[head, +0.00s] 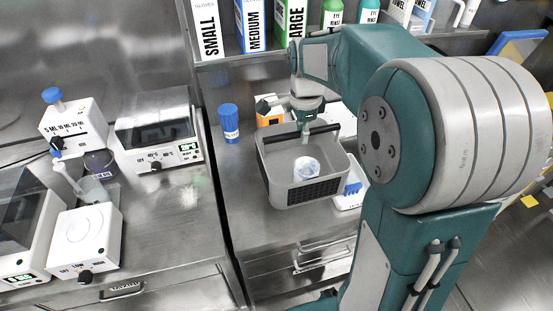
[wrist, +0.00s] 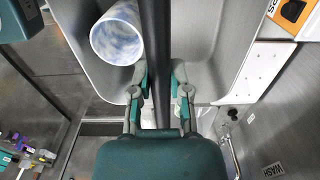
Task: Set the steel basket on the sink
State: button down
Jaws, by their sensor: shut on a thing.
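The steel basket (head: 290,190) is a grey open bin with a dark bar handle across its top and a dark slotted panel on its front. My gripper (head: 304,132) is above the basket in the head view, at the handle. In the wrist view my gripper (wrist: 160,92) is shut on the dark handle bar (wrist: 155,45), one finger on each side. A white and bluish cup-like object (head: 306,168) lies inside the basket; it also shows in the wrist view (wrist: 118,38). I cannot make out the sink clearly in either view.
A blue-capped bottle (head: 229,123) stands left of the basket. An orange box (head: 270,110) and a white tray with blue items (head: 353,188) are close to the basket. Scales and white devices fill the left counter (head: 170,215). Glove boxes (head: 250,25) stand on the shelf behind.

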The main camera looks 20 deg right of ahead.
send_over(277, 172)
jog(key=f, duration=0.5)
jog(key=shift+d+f, duration=0.35)
jog(key=shift+f, duration=0.05)
jog(key=shift+a+f, duration=0.2)
jog(key=shift+f, duration=0.7)
jog(key=shift+a+f, duration=0.15)
jog(key=shift+f, duration=0.75)
jog(key=c, duration=0.6)
grip_release()
